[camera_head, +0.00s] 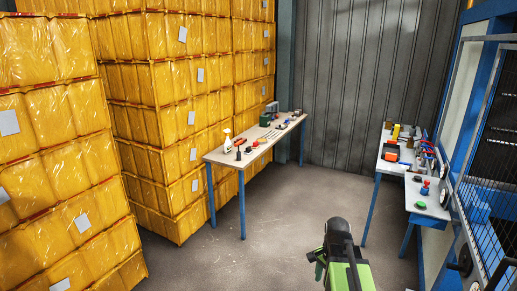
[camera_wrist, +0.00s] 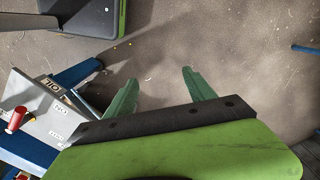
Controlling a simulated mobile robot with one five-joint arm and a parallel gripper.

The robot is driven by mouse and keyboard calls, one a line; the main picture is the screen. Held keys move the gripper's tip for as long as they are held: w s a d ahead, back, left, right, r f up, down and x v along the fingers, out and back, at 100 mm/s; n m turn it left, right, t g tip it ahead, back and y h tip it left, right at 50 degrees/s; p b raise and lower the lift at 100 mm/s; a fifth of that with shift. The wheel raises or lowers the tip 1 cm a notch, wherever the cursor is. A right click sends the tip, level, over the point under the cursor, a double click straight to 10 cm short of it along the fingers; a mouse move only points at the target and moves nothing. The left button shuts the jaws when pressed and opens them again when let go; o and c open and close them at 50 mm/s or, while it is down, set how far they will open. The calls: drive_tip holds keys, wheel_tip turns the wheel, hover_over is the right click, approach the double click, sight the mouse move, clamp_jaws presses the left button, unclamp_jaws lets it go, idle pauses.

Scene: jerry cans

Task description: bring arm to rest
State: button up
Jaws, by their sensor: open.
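My gripper (camera_wrist: 160,90) shows in the wrist view as two green fingers spread apart. It is open with nothing between the fingers, above bare grey floor. In the head view my green and black arm shows at the bottom, right of centre, and the gripper (camera_head: 318,266) is partly hidden by it. It is clear of both tables.
Tall stacks of yellow wrapped jerry cans (camera_head: 170,90) fill the left. A long table (camera_head: 222,156) with tools stands beside them. A workbench (camera_head: 392,166) with tools stands at right, near a mesh cage (camera_head: 495,150). The floor (camera_head: 290,200) between is clear.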

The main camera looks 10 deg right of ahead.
drive_tip(key=a+f+n+b, duration=0.2)
drive_tip(key=a+f+n, duration=0.2)
drive_tip(key=a+n, duration=0.9)
drive_tip(key=a, duration=0.3)
drive_tip(key=shift+s+a+b, duration=0.25)
drive_tip(key=shift+b, duration=0.1)
